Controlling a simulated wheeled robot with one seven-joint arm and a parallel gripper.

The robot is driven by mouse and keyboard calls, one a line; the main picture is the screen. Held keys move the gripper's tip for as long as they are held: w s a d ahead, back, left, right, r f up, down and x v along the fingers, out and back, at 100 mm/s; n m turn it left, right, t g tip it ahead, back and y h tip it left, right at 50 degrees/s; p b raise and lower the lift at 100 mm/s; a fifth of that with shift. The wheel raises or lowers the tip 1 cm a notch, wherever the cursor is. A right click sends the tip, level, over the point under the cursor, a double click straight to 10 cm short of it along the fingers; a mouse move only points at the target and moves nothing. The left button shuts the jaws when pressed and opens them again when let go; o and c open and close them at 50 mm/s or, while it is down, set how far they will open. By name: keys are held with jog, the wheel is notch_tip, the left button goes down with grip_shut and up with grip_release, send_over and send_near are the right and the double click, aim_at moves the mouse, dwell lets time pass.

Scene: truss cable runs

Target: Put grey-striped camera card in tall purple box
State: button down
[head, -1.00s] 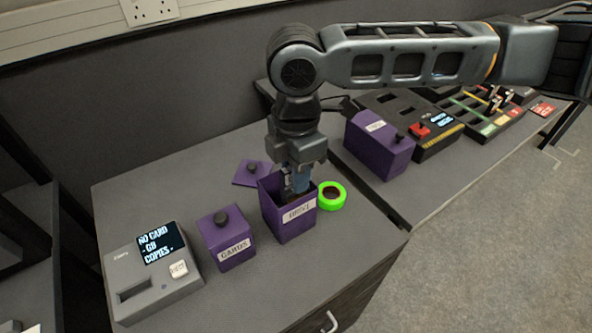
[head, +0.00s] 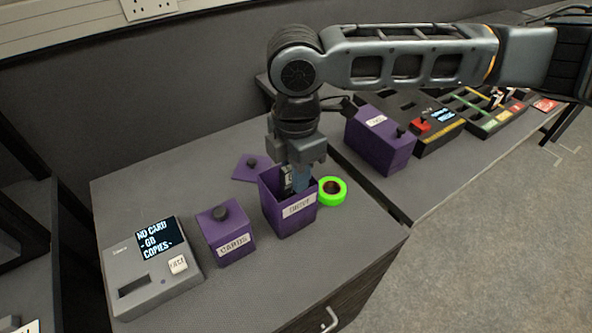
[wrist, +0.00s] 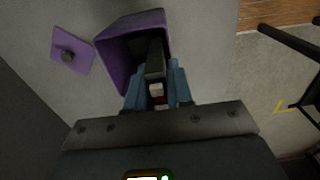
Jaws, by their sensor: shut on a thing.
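The tall purple box (head: 283,220) stands open on the desk, with a white label that seems to read "SHOT". It also shows in the wrist view (wrist: 110,62). My gripper (head: 297,185) points down at the box's mouth, its blue fingers partly hidden by the front wall. In the wrist view my gripper (wrist: 157,92) is shut on a narrow dark grey piece (wrist: 156,60), with white and red bits between the fingers. I take this for the camera card; its stripes cannot be made out. Its far end overlaps the box opening.
A purple lid (head: 251,167) lies behind the box. A green tape roll (head: 332,191) sits close on its right. A shorter box labelled "CARDS" (head: 231,246) and a grey card reader (head: 155,280) stand left. Another purple box (head: 378,145) stands right, across the desk gap.

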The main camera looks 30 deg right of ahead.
jog(key=shift+f, duration=0.45)
jog(key=c, duration=0.9)
grip_release()
jog(key=shift+c, duration=1.3)
jog(key=shift+r, duration=0.15)
notch_tip(320, 180, up, 5)
jog(key=p, duration=0.4)
jog(key=shift+r+p, duration=0.15)
jog(key=shift+p, duration=0.15)
jog(key=shift+r, duration=1.25)
